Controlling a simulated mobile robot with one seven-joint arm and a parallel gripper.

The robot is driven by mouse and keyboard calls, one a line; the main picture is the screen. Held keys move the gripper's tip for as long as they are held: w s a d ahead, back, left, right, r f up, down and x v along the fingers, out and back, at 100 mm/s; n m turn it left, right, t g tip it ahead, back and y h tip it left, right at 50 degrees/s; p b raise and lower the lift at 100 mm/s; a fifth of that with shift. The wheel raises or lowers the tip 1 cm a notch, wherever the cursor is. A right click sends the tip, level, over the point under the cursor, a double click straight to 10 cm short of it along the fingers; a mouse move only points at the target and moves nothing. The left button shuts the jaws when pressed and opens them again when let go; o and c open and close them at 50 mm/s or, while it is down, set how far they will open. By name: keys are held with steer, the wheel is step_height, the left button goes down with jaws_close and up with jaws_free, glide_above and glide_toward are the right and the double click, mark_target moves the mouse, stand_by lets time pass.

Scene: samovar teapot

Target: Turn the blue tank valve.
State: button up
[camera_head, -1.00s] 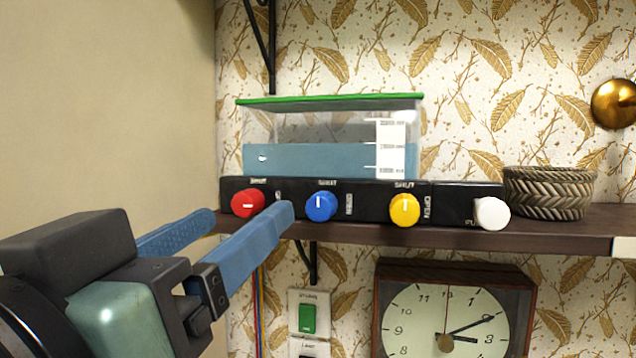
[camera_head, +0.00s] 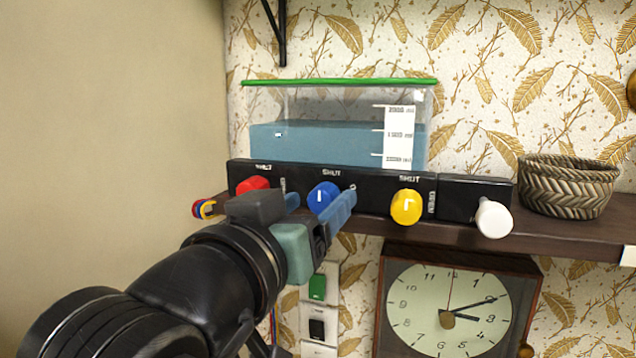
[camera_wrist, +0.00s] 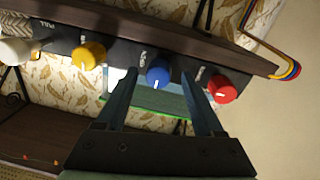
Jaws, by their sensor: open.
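The blue tank valve (camera_head: 323,197) is a round blue knob with a white mark, on the front of a black panel (camera_head: 460,192) under a clear water tank (camera_head: 270,140) with a green lid. In the wrist view the blue valve (camera_wrist: 159,72) shows between my gripper's two blue fingers. My gripper (camera_head: 322,206) is open in front of the blue valve, with one finger to each side; contact cannot be told. The red valve (camera_head: 252,185) is left of it, partly hidden by my gripper. The yellow valve (camera_head: 406,207) is to its right.
A white knob (camera_head: 493,218) sits at the panel's right end. A woven basket (camera_head: 567,187) stands on the shelf (camera_head: 455,237). A clock (camera_head: 447,310) and wall switches (camera_head: 322,322) are below. Coloured tubes (camera_head: 203,208) loop at the shelf's left end.

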steer(key=shift+w+d, duration=0.3)
steer(key=shift+w, duration=0.15)
steer(key=shift+c, duration=0.3)
jaws_close()
